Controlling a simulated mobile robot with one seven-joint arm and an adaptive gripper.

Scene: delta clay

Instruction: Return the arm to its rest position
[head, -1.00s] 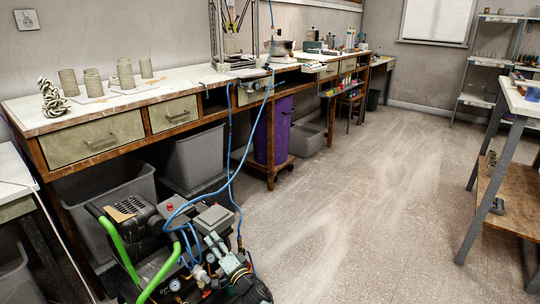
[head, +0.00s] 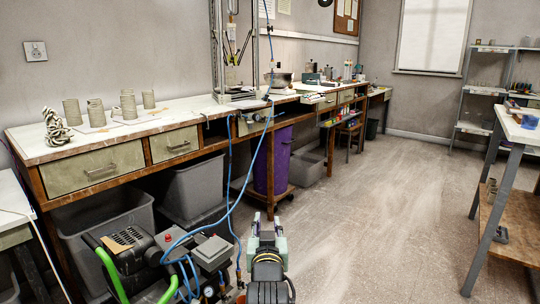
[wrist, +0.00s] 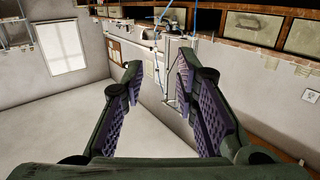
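My arm rises from the bottom middle of the head view, and my gripper (head: 266,232) is at its far end, in front of the long workbench and the purple bin. In the wrist view my gripper (wrist: 158,72) shows two dark green fingers with purple ridged pads. The fingers stand apart with nothing between them. The wrist picture is turned over, with the bench drawers along its top edge.
A compressor (head: 150,262) with green handles and blue hoses stands close on the left. The workbench (head: 75,150) holds clay pieces. A purple bin (head: 270,160) stands under it. A shelved table (head: 505,210) is at right. Open floor (head: 390,210) lies between.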

